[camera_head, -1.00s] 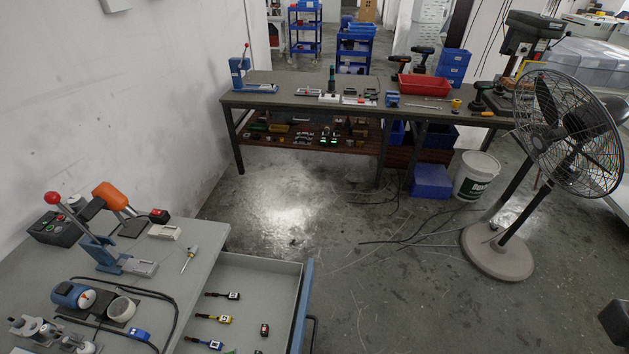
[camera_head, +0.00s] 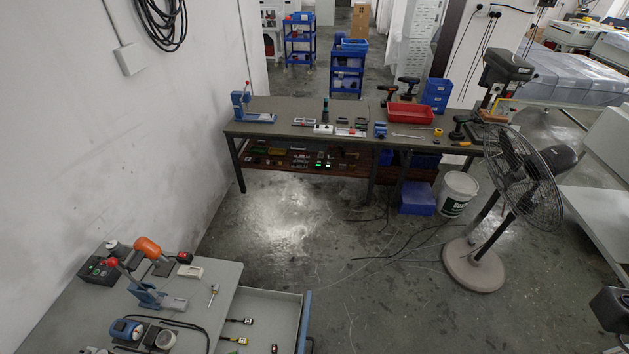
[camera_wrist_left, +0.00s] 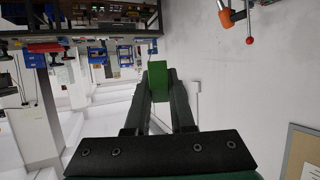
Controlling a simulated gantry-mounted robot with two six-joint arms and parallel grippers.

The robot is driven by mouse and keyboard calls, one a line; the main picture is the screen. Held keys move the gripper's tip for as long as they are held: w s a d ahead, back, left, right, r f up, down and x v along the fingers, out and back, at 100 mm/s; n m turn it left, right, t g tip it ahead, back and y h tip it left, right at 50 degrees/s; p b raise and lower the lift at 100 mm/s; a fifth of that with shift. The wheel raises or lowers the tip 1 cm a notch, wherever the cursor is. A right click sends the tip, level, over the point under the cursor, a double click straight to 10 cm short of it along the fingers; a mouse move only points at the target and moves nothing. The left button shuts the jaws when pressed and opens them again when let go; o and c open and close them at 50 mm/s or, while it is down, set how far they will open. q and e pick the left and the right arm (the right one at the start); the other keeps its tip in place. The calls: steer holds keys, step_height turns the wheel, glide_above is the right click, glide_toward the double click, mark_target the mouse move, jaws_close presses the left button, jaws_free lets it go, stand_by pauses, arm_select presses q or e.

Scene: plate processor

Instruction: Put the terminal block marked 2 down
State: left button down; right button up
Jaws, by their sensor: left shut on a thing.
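A green block (camera_wrist_left: 156,72), which looks like the terminal block, sits between the fingers of my left gripper (camera_wrist_left: 157,88) in the left wrist view. The gripper is shut on it and holds it up in the air, away from any surface. The mark 2 does not show on the side I see. In the head view neither the held block nor my left gripper shows.
The near table (camera_head: 60,315) with presses and an open drawer (camera_head: 270,305) is at lower left in the head view. A long workbench (camera_head: 285,107) with tools stands farther off. A fan (camera_head: 475,265) stands at right. The floor (camera_head: 300,250) between is mostly clear, with cables.

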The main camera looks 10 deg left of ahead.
stand_by(0.4)
arm_select(q)
steer(key=a+f+n+g+y+b, duration=0.2)
steer(key=a+f+n+g+b, duration=0.2)
steer(key=b, duration=0.9)
steer(key=a+f+n+g+y+b, duration=0.2)
steer(key=a+f+n+g+b, duration=0.2)
steer(key=a+f+b, duration=0.4)
steer(key=a+f+n+g+y+b, duration=0.2)
steer(key=a+f+n+g+b, duration=0.2)
steer(key=f+b, duration=0.9)
steer(key=w+a+b, duration=0.1)
steer(key=a+b, duration=0.1)
steer(key=b, duration=0.3)
steer(key=shift+a+f+n+y, duration=0.2)
steer(key=shift+f+n+y, duration=0.1)
steer(key=shift+f+y, duration=0.1)
steer(key=shift+r, duration=0.1)
